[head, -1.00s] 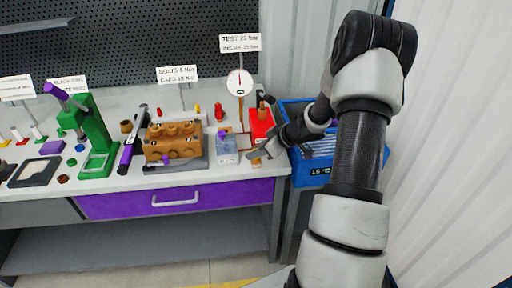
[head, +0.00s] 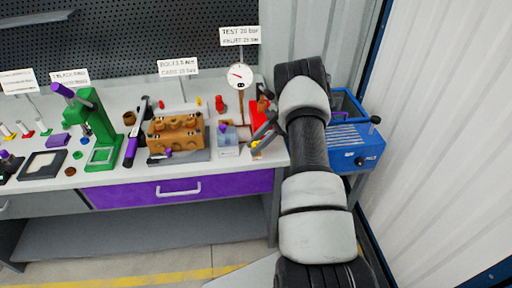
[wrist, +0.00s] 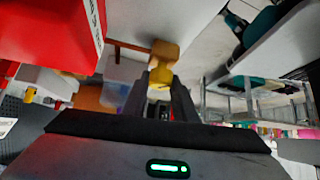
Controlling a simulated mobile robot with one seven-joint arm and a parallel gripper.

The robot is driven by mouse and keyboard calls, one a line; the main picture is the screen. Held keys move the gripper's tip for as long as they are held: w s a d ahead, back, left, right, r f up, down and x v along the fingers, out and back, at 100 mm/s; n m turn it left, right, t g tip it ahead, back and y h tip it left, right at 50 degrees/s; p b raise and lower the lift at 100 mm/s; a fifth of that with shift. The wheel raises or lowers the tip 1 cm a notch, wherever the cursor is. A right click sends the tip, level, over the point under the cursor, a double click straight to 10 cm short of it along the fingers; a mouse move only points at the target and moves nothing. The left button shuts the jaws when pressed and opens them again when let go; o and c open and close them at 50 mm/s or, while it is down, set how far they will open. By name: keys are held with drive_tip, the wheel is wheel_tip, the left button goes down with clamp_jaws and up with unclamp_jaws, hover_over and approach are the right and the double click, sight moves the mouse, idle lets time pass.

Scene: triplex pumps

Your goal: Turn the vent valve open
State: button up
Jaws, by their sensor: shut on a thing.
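The vent valve appears as a yellow handle (wrist: 160,70) on a brown pipe in the wrist view. It is a small yellow spot (head: 255,144) at the right front of the bench in the head view. My gripper (wrist: 161,88) is shut on the yellow handle, with its two dark fingers on either side of it. The exact angle of the handle is hard to tell.
A round gauge (head: 239,76) stands behind a clear-sided box (head: 228,144), left of my gripper. A red block (head: 259,113) is close behind. An orange pump block (head: 176,134) sits further left.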

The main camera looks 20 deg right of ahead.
drive_tip(key=n+g+b, duration=0.3)
drive_tip(key=n+b, duration=0.1)
drive_tip(key=shift+f, duration=0.25)
drive_tip(key=shift+r+n+g+h+b, duration=0.1)
drive_tip(key=shift+n+g+h+b, duration=0.2)
drive_tip(key=shift+n+b, duration=0.25)
drive_tip(key=shift+r, duration=0.15)
drive_tip(key=o, duration=1)
drive_tip(key=shift+o, duration=0.2)
drive_tip(key=shift+r, duration=0.1)
